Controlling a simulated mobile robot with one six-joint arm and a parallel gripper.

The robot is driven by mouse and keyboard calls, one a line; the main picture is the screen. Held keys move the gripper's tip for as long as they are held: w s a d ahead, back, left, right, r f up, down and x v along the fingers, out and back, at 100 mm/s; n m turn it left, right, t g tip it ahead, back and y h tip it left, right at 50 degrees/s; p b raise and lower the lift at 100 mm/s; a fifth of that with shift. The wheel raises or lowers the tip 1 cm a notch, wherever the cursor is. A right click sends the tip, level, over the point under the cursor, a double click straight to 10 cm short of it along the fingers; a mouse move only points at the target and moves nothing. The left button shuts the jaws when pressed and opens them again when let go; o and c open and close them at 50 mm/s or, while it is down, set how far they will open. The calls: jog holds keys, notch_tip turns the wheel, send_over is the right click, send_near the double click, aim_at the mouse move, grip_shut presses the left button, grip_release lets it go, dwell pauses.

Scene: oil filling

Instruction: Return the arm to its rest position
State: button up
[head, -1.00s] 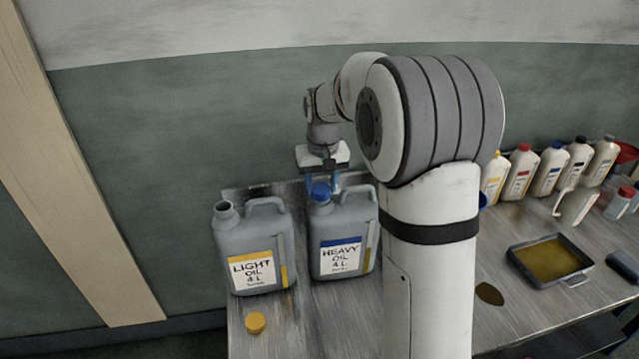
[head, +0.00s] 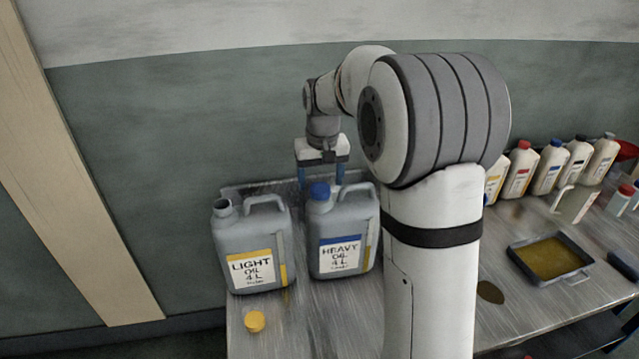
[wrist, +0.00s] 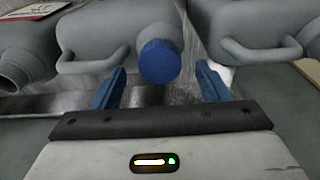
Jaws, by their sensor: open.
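My gripper (head: 321,174) is open, with its blue fingers pointing down behind the heavy oil can (head: 342,232). In the wrist view my gripper (wrist: 160,88) has one finger on each side of the can's blue cap (wrist: 160,60), apart from it. The cap sits on the heavy oil can's neck. The light oil can (head: 252,240) stands upright to the left with its mouth open. Its yellow cap (head: 255,321) lies on the bench in front. My arm's thick links hide the middle of the bench.
The metal bench (head: 300,322) carries a drip tray of brown oil (head: 550,258) at right and a dark oil spot (head: 490,292). Several white bottles (head: 521,172) line the back right. A red funnel (head: 626,150) is behind them. The wall stands close behind the bench.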

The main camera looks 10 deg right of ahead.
jog(key=r, duration=0.5)
jog(key=shift+s+r+b, duration=0.2)
jog(key=shift+s+b, duration=0.1)
jog(key=shift+s, duration=0.05)
jog(key=shift+s+r, duration=0.15)
jog(key=shift+r, duration=0.1)
jog(key=s+f+t, duration=0.1)
jog(key=s+f, duration=0.2)
jog(key=s, duration=1.1)
jog(key=s+f, duration=0.3)
jog(key=s, duration=1)
jog(key=shift+s+a+t, duration=0.2)
jog(key=shift+s+t, duration=0.2)
jog(key=shift+c, duration=0.2)
